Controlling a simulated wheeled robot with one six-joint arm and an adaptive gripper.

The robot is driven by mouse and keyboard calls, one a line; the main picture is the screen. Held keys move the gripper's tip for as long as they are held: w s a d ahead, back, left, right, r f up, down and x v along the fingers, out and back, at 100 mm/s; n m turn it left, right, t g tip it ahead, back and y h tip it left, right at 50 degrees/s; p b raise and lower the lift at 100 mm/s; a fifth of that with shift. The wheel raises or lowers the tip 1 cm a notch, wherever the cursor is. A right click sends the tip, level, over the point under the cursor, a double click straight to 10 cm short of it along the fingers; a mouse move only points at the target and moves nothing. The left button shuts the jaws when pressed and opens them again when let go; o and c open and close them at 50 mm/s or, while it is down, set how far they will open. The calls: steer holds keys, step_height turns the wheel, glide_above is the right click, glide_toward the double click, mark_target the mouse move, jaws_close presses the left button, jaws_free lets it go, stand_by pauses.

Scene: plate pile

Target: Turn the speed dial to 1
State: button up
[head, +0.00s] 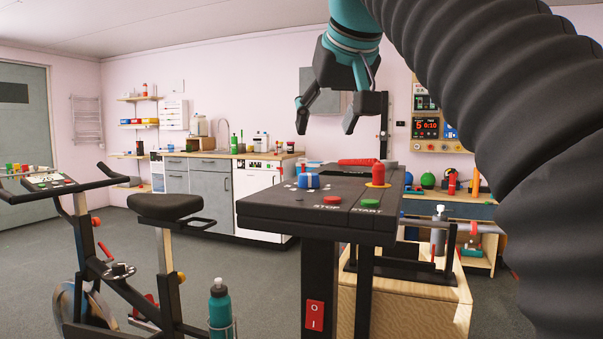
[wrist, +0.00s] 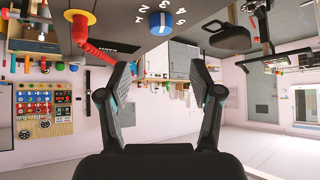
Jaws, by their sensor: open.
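The blue speed dial (head: 308,181) sits on the top of the black console (head: 262,208), left of centre. In the wrist view the dial (wrist: 161,23) shows at the top, with white numbers around it and a pale mark on its face. I cannot tell surely which number the mark points to. My gripper (head: 325,122) hangs above the console, well clear of the dial. Its two fingers are spread with nothing between them, as the wrist view of the gripper (wrist: 162,78) also shows.
The console also carries a red STOP button (head: 332,200), a green START button (head: 370,203), a red knob (head: 378,174) on a yellow base and a red handle (head: 354,162). An exercise bike (head: 168,207) stands at the left. The air above the dial is free.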

mark_target(309, 174)
steer(key=b+x, duration=0.3)
steer(key=x, duration=1)
steer(key=shift+s+a, duration=0.1)
